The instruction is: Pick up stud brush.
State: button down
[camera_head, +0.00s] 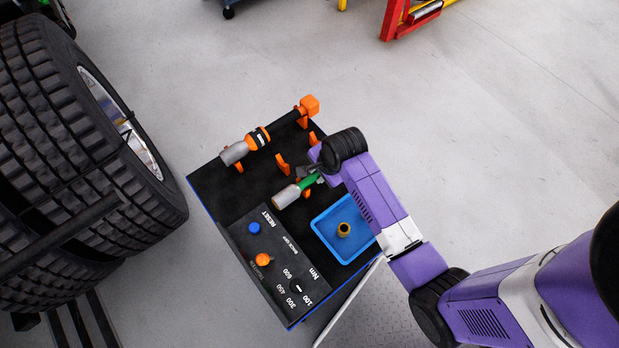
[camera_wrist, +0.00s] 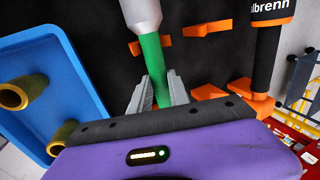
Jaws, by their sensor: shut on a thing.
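The stud brush (camera_head: 290,194) has a green handle and a pale grey cylindrical head. It lies over the black top of the tool cart (camera_head: 215,190), near orange holder prongs. In the wrist view the stud brush (camera_wrist: 152,55) runs up from between the jaws, its grey head at the top edge. My gripper (camera_head: 316,175) is shut on the green handle; in the wrist view its grey fingers (camera_wrist: 158,88) sit on both sides of the handle. The handle's end is hidden behind my gripper body. I cannot tell whether the brush still touches its holder.
An orange and black torque tool (camera_head: 258,138) lies in orange holders on the far side. A blue tray (camera_head: 320,232) with brass-coloured sockets (camera_wrist: 14,96) is close beside my gripper. A control panel (camera_head: 275,262) fills the cart's near end. Large tyres (camera_head: 70,140) stand left.

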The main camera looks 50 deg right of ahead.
aim_at(318, 175)
jog(key=shift+r, duration=0.1)
notch_tip(318, 175, up, 20)
dwell(0.5)
jog(key=c, duration=2)
grip_release()
grip_shut()
